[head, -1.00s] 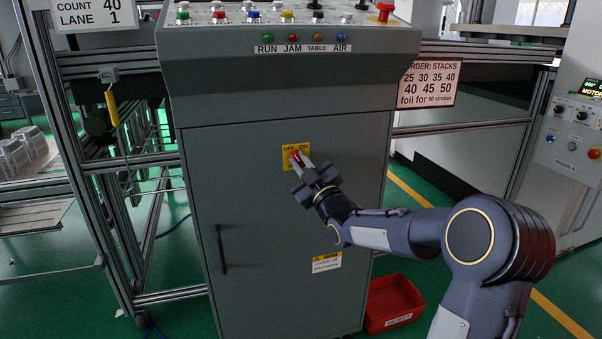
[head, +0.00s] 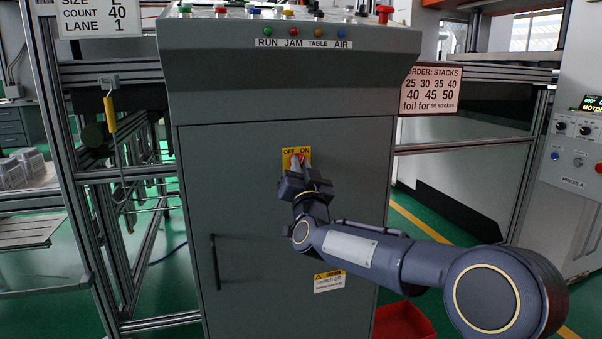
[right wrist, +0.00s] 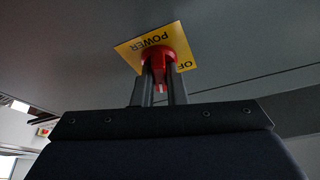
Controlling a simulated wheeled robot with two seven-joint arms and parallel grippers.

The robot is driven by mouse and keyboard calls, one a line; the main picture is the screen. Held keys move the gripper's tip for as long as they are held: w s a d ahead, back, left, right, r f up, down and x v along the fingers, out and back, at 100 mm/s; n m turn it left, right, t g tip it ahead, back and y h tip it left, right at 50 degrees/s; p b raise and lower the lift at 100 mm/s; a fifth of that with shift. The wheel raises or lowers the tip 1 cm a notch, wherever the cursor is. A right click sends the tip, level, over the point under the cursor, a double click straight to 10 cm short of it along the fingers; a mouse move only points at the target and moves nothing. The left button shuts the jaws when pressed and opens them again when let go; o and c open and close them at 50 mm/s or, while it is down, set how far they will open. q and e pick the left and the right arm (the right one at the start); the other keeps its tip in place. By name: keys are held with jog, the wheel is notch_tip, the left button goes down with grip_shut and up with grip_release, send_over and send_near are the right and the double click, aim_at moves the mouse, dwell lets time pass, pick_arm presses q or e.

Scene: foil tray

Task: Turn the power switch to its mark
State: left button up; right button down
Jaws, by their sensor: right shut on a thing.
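The power switch (head: 296,161) is a red knob on a yellow plate (head: 305,153) marked OFF and ON, on the front of a grey cabinet. My right gripper (head: 297,167) reaches it from below and hides much of it. In the right wrist view the two dark fingers (right wrist: 159,90) are shut on the red knob (right wrist: 158,65), one on each side. The plate (right wrist: 135,50) there shows upside down, with POWER and part of OFF readable. The exact angle of the knob against its marks is hard to tell. My left gripper is not in view.
Coloured lamps labelled RUN, JAM, TABLE and AIR (head: 303,44) sit above on the cabinet (head: 230,180). A black door handle (head: 216,262) is at its left, and a red bin (head: 403,322) stands on the floor at right. Metal framing (head: 75,190) stands at left.

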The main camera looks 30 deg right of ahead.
jog(key=shift+a+m+g+h+p, duration=0.15)
jog(key=shift+m+g+h, duration=0.35)
jog(key=shift+m, duration=1.15)
jog(key=shift+d+m+g+h+p, duration=0.1)
jog(key=shift+m+g+h+p, duration=0.25)
jog(key=shift+m, duration=1.3)
jog(key=shift+g, duration=0.35)
jog(key=c, duration=1.5)
grip_release()
jog(key=shift+o, duration=0.2)
jog(key=v, duration=0.7)
jog(key=shift+s+a+p, duration=0.25)
jog(key=shift+s+p, duration=0.05)
